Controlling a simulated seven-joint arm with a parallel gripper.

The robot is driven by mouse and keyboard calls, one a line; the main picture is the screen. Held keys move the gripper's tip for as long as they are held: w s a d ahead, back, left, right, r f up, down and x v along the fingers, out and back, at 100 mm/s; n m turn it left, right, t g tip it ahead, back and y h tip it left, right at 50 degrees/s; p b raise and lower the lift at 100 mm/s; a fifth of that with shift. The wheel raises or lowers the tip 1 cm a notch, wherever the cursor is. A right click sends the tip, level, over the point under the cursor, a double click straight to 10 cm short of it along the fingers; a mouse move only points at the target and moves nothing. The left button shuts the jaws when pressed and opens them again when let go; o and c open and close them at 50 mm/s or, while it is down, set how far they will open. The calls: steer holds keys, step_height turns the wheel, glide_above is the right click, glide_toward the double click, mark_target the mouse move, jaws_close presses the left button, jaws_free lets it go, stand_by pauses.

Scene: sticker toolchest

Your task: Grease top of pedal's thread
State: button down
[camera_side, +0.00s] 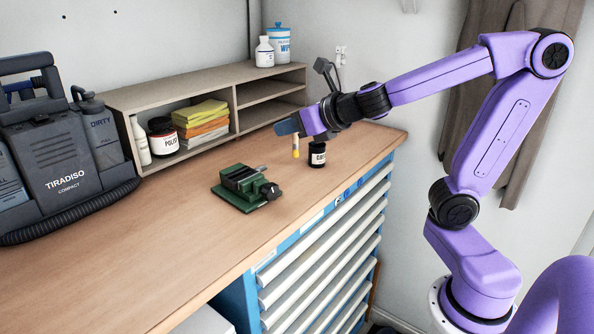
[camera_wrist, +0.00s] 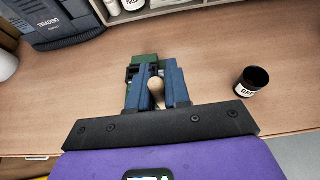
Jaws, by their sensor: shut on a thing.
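My gripper (camera_side: 292,127) is shut on a slim brush (camera_side: 295,147) that hangs below the blue fingers, with a yellow lower end. In the wrist view its pale rounded wooden end (camera_wrist: 157,90) shows between the fingers (camera_wrist: 157,76). An open black jar (camera_side: 318,154) with a white label stands just right of the brush; it also shows in the wrist view (camera_wrist: 251,81). A green vise (camera_side: 240,184) sits on the bench, left of and below the brush. A small metal piece (camera_side: 262,168) shows at its top; I cannot tell clearly if it is the pedal's thread.
A wooden shelf (camera_side: 237,100) with cloths (camera_side: 202,115) and a polish jar (camera_side: 163,138) stands at the back. A grey cleaning machine (camera_side: 62,160) is at the left.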

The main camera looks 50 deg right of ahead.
steer(key=w+a+r, duration=0.1)
steer(key=w+r, duration=0.1)
steer(key=w, duration=0.8)
steer(key=shift+d+f, duration=1.8)
steer(key=shift+f, duration=2.3)
steer(key=shift+w+a, duration=0.3)
steer(key=shift+a, duration=0.8)
steer(key=shift+w+a, duration=0.25)
steer(key=shift+a, duration=0.8)
step_height(320, 180, up, 8)
steer(key=shift+d, duration=0.2)
steer(key=c, duration=1.7)
jaws_free()
jaws_close()
